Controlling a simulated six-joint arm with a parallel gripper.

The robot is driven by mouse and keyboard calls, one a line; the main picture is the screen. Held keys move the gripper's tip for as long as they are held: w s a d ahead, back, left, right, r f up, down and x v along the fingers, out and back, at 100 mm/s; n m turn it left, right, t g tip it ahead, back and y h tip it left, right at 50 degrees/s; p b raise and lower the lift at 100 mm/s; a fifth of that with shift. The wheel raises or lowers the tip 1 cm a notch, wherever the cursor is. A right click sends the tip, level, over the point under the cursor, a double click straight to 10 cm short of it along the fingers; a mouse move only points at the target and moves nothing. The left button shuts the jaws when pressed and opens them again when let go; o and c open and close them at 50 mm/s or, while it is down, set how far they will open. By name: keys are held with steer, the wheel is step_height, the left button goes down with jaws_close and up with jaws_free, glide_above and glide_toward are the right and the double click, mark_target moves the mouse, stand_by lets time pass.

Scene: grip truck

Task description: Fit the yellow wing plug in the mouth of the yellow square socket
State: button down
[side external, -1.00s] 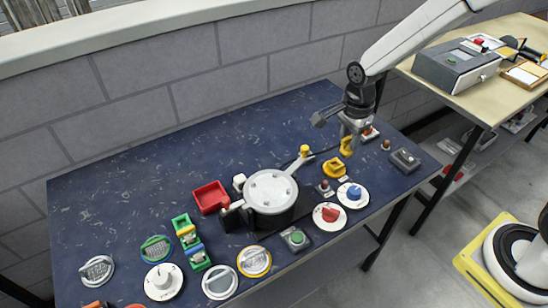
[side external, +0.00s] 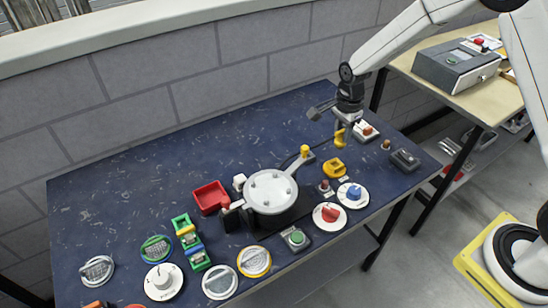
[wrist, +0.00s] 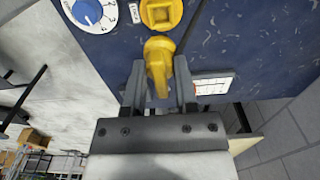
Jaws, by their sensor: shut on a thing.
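The yellow wing plug (side external: 340,137) is in the jaws of my gripper (side external: 345,122), held above the table on the wall side of the socket. In the wrist view the plug (wrist: 158,62) sits between the two fingers of my gripper (wrist: 160,78), which are shut on it. The yellow square socket (side external: 334,168) stands on the table just below the plug in the side view. In the wrist view the socket (wrist: 160,14) is just beyond the plug's tip, its mouth partly cut by the frame's top edge. A gap shows between plug and socket.
A blue-knobbed dial (side external: 354,194) and a red-knobbed dial (side external: 329,215) stand in front of the socket. A round grey pot-like fixture (side external: 271,191) with a yellow-capped lever is to its left. A white switch box (side external: 366,131) is close to my gripper's right.

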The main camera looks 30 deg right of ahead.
mark_target(340, 145)
steer(key=shift+w+d+f, duration=0.1)
steer(key=shift+f, duration=0.05)
steer(key=shift+f, duration=2.4)
steer(key=shift+f, duration=1.5)
stand_by(2.0)
jaws_free()
steer(key=shift+r, duration=0.1)
stand_by(0.4)
steer(key=shift+r, duration=3.65)
